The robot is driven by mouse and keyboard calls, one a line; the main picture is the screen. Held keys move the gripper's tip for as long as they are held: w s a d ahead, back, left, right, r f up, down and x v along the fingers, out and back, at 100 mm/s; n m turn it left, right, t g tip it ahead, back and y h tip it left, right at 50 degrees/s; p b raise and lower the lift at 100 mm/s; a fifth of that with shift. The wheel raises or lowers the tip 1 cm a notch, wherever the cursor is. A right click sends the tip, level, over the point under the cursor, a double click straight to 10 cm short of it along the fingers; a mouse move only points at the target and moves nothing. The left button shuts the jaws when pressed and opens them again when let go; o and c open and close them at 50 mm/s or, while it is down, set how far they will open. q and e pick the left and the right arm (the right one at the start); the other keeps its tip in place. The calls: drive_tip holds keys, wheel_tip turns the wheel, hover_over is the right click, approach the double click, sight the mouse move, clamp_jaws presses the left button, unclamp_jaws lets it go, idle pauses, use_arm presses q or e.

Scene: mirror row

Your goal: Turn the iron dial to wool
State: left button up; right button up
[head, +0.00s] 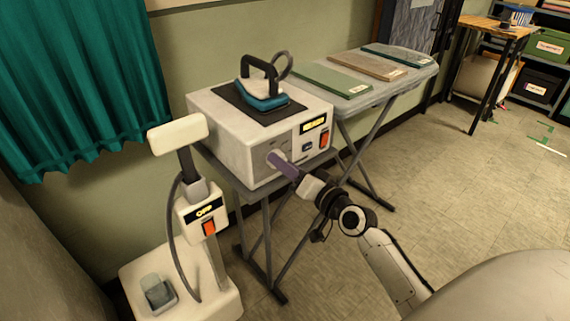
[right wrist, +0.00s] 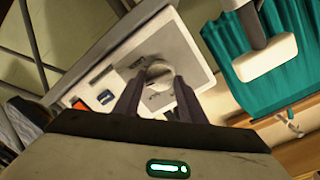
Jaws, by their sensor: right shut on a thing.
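A white iron station (head: 255,141) stands on a grey stand, with a black and teal iron (head: 263,88) resting on its dark top pad. The round dial (head: 275,158) is on the station's front face, at the left. My right gripper (head: 284,165) reaches it from the front right and is shut on it. The setting the dial points to is too small to read. My left gripper does not show.
A lit display (head: 315,123) and a red switch (head: 324,139) are right of the dial. A white steamer (head: 203,208) reading OFF stands at the left.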

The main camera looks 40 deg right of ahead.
drive_tip(key=o, duration=1)
drive_tip(key=shift+o, duration=0.2)
drive_tip(key=s, duration=1)
drive_tip(key=shift+s+r, duration=0.15)
drive_tip(key=shift+r, duration=0.2)
drive_tip(key=shift+d, duration=0.1)
drive_tip(key=s+a+f+n+g+y, duration=0.1)
drive_tip(key=s+a+f+n+g, duration=0.3)
drive_tip(key=s+a+f, duration=0.4)
drive_tip(key=s+a+f+n+g+y+p, duration=0.1)
drive_tip(key=s+a+f+n+g, duration=0.3)
drive_tip(key=s+a+f, duration=0.5)
drive_tip(key=a+f+n, duration=0.2)
drive_tip(key=a+f, duration=0.1)
drive_tip(key=f, duration=0.3)
drive_tip(key=shift+a+n+g+p, duration=0.25)
drive_tip(key=shift+n+g+p, duration=0.05)
